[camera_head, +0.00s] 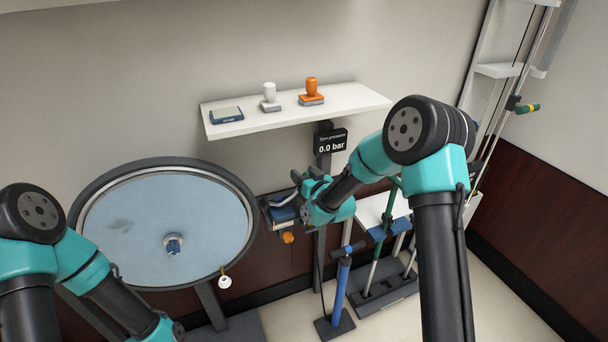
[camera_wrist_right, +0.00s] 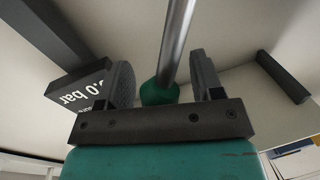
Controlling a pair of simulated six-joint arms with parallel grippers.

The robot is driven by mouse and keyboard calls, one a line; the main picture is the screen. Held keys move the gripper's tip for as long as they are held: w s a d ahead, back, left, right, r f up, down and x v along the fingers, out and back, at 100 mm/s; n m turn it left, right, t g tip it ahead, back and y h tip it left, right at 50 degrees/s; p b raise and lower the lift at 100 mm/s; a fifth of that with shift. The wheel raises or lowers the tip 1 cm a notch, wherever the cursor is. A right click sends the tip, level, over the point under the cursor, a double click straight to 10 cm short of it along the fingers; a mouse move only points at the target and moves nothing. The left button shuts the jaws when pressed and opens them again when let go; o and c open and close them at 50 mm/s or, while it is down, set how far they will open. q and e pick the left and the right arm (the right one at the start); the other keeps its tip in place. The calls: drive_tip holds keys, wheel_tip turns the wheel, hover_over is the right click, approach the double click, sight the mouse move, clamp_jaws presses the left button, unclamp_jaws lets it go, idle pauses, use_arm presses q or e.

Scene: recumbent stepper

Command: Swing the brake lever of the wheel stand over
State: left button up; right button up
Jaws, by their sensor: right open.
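The large pale-blue disc wheel (camera_head: 160,230) with a dark rim stands on its wheel stand (camera_head: 212,305) at the left of the head view. I cannot pick out the brake lever for certain. In the right wrist view a metal rod (camera_wrist_right: 178,40) with a green end (camera_wrist_right: 160,93) shows between the fingers; I cannot tell whether it is the lever or how far off it is. My right gripper (camera_head: 307,183) is right of the wheel and below the shelf. Its jaws (camera_wrist_right: 163,82) are open. My left forearm shows at lower left; its gripper is out of view.
A white shelf (camera_head: 350,99) above holds a white-handled stamp (camera_head: 269,95), an orange-handled stamp (camera_head: 311,90) and a blue pad (camera_head: 226,114). A display (camera_head: 331,142) reads 0.0 bar. A blue pump (camera_head: 341,290) and a pole rack (camera_head: 385,293) stand right of the wheel.

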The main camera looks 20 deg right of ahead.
drive_tip(key=shift+w, duration=0.1)
clamp_jaws()
idle(0.6)
